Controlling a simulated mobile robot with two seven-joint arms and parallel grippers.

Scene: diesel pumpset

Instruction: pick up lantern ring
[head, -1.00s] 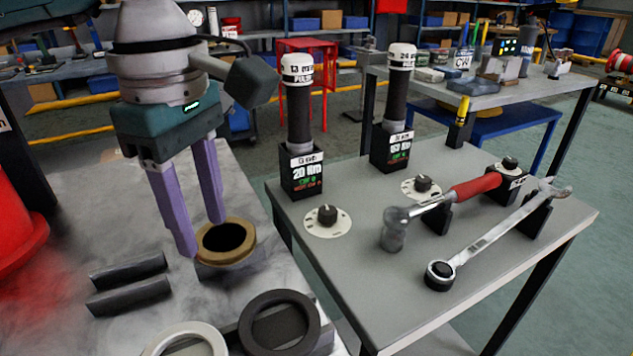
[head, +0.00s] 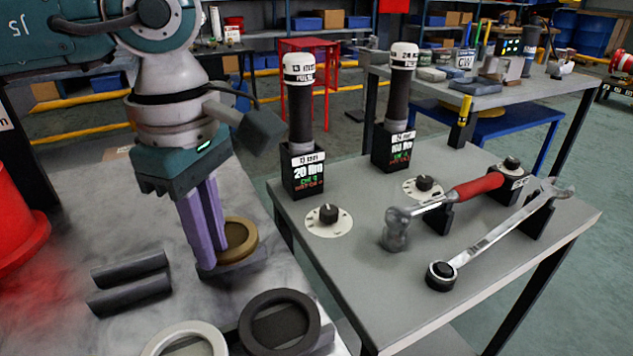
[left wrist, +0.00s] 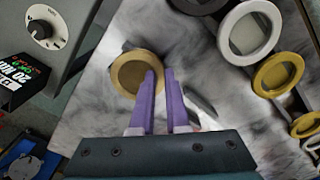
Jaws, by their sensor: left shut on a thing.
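The gripper is shut on the rim; the exact contact is partly hidden. I cannot tell whether the ring is clear of its block. My right gripper is not in view.
A dark ring (head: 247,327) and a pale ring (head: 184,327) lie nearer the front. Two dark bars (head: 128,282) lie left.

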